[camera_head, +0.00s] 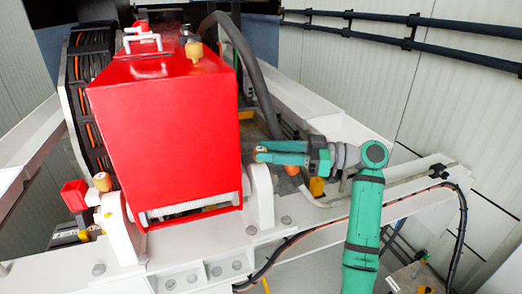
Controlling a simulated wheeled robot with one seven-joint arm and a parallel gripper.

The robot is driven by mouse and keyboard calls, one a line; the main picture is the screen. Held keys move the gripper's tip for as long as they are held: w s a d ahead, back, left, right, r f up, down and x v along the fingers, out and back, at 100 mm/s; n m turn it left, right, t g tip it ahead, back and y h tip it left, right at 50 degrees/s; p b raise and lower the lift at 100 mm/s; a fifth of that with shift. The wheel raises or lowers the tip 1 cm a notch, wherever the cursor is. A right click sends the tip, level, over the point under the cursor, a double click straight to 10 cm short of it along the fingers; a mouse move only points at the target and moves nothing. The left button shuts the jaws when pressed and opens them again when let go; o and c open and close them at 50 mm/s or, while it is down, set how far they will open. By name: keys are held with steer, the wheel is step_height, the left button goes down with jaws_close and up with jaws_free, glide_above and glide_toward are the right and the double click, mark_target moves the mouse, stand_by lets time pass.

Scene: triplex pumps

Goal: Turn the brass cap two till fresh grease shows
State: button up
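Several brass-coloured caps show. One brass cap (194,50) stands on top of the red pump housing (170,135), and another (102,181) sits at its lower left. A third small brass cap (260,151) is at the housing's right side, right at the fingertips of my gripper (264,153). I cannot read any numbers, so I cannot tell which cap is number two. My green gripper points left, its two fingers close together. Whether they press on the cap at their tips is too small to tell. No grease can be made out.
A thick dark hose (245,60) curves down behind my gripper. A white frame beam (330,235) with bolts and cables runs below my arm. A yellow part (316,186) sits just under my wrist. Dark pipes (400,40) run along the back wall. Open space lies at right.

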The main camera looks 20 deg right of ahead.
steer(key=shift+x, duration=1.4)
steer(key=shift+w+d, duration=0.1)
steer(key=c, duration=0.8)
steer(key=shift+o, duration=0.2)
steer(key=shift+m+t+h, duration=0.3)
steer(key=shift+t, duration=0.2)
